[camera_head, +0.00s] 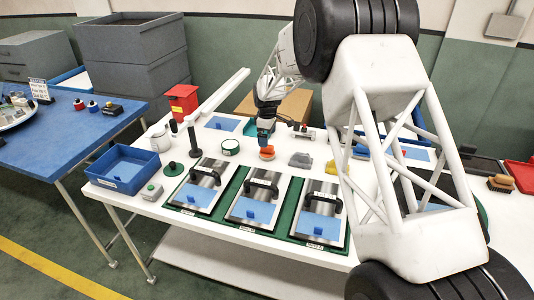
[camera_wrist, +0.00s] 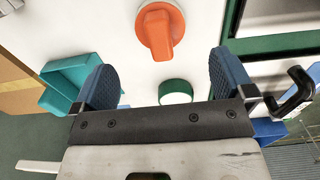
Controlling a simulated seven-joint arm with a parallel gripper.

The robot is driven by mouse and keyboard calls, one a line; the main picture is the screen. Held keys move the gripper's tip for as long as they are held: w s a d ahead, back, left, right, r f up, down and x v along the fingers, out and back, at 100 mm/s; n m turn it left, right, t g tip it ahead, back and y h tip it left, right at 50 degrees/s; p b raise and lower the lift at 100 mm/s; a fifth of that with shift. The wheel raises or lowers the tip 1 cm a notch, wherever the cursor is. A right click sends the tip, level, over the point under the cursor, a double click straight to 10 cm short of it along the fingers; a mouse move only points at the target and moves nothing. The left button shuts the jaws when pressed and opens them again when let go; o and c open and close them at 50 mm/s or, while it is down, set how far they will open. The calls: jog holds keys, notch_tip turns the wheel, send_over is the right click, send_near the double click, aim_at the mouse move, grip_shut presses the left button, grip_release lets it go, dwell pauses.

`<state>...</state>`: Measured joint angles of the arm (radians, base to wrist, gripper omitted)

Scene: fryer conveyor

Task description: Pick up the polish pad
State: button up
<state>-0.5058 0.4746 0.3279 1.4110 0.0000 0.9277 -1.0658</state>
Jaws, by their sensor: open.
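An orange round piece with a raised grip bar, which looks like the polish pad (camera_head: 267,153), lies on the white table. It also shows in the wrist view (camera_wrist: 160,30) at top centre, beyond the fingertips. My gripper (camera_head: 265,135) is pointed down just above and behind it in the head view. In the wrist view my gripper (camera_wrist: 164,75) has its two blue fingers wide apart with nothing between them. The orange piece appears apart from both fingers.
Three metal plates with black handles (camera_head: 262,188) fill the table front. A blue bin (camera_head: 124,169) stands at left. A teal tray (camera_wrist: 75,82) shows in the wrist view.

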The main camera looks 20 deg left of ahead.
aim_at(267, 150)
jog(key=shift+f, duration=1.25)
jog(key=shift+f, duration=0.1)
jog(key=shift+f, duration=2.55)
jog(key=shift+c, duration=0.3)
jog(key=c, duration=1)
